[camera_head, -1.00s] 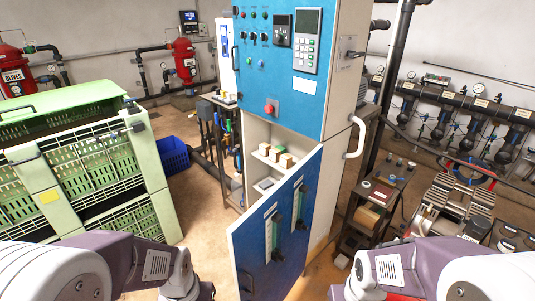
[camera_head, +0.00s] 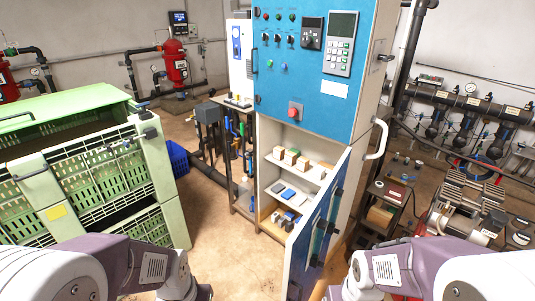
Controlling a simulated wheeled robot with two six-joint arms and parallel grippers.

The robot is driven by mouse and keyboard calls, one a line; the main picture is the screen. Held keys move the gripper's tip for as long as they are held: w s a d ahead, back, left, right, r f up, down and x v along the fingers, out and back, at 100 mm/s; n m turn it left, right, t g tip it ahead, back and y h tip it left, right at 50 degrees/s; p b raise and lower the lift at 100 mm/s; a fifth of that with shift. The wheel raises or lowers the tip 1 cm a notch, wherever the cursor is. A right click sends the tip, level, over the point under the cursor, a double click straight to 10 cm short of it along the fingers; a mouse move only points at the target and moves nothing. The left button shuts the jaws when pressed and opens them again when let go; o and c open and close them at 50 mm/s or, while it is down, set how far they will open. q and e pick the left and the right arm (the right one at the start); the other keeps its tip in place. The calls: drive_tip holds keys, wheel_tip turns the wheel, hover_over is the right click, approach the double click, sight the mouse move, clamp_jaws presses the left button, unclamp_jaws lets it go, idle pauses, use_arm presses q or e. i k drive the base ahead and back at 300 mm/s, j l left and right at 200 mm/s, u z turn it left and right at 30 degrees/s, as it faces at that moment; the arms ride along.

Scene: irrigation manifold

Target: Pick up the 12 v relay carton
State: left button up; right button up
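An open blue and grey cabinet (camera_head: 312,85) stands in the middle. On its upper shelf sit several small cartons: a tan one (camera_head: 278,153), one with a green top (camera_head: 291,156) and another tan one (camera_head: 303,162). Their labels are too small to read, so I cannot tell which is the 12 V relay carton. My two arms come in low at the left and right, well short of the cabinet. Both grippers are below the frame, out of view.
The cabinet door (camera_head: 317,226) hangs open toward me on the right. Blue and grey items (camera_head: 287,194) lie on the lower shelves. Green crates (camera_head: 85,170) stand at left, a dark rack (camera_head: 379,205) at right. Floor (camera_head: 222,235) left of the cabinet is clear.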

sight(279, 152)
drive_tip(key=i+j, duration=0.15)
drive_tip(key=j, duration=0.2)
drive_tip(key=i+j+z, duration=0.1)
drive_tip(key=j, duration=0.3)
drive_tip(key=i+j, duration=0.15)
drive_tip(key=j, duration=0.2)
drive_tip(key=i+j+z, duration=0.15)
drive_tip(key=j, duration=0.25)
drive_tip(key=i+j, duration=0.1)
drive_tip(key=j, duration=0.25)
drive_tip(key=i+j+z, duration=0.1)
drive_tip(key=j, duration=0.3)
drive_tip(key=i+j+z, duration=0.15)
drive_tip(key=i, duration=0.45)
drive_tip(key=i+j+z, duration=0.1)
drive_tip(key=i, duration=0.5)
drive_tip(key=i+l+z, duration=0.2)
drive_tip(key=i+l, duration=0.3)
drive_tip(key=i, duration=0.2)
